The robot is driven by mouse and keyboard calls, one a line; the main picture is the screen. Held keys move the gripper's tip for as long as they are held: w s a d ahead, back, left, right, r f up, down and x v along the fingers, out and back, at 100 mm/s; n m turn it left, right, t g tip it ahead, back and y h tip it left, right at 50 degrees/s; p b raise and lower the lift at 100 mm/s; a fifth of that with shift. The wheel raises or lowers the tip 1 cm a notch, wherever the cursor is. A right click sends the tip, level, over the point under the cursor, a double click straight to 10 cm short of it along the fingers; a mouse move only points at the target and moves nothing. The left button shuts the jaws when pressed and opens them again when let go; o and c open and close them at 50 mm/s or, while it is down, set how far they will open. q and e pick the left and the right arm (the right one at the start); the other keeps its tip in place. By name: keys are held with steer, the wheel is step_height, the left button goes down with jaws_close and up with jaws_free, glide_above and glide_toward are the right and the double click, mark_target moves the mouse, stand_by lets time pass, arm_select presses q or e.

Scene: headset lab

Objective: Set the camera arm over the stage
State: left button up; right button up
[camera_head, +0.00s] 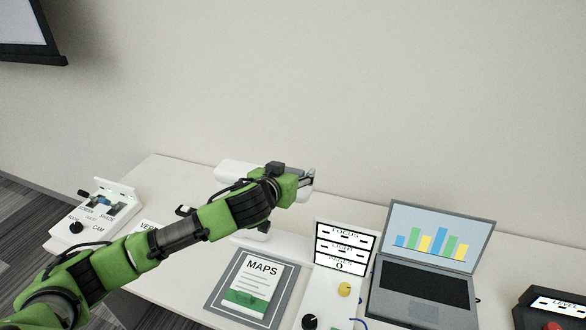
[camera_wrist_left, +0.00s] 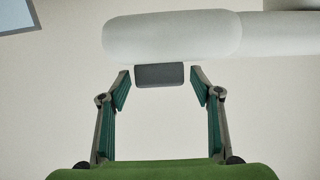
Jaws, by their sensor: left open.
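The camera arm shows as a white rounded head (camera_head: 232,170) behind my left arm in the head view, raised above the table. The wrist view shows a thick white rounded bar (camera_wrist_left: 175,36) with a dark grey block (camera_wrist_left: 160,75) under it.
A laptop (camera_head: 426,275) stands open at the right, beside a white sign panel (camera_head: 345,247). A control box marked CAM (camera_head: 90,220) sits at the left end of the table. A dark box with a red button (camera_head: 550,312) is at far right.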

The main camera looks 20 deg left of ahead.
arm_select(q)
steer(key=shift+w+f, duration=0.1)
steer(key=shift+w, duration=0.2)
steer(key=shift+c, duration=0.3)
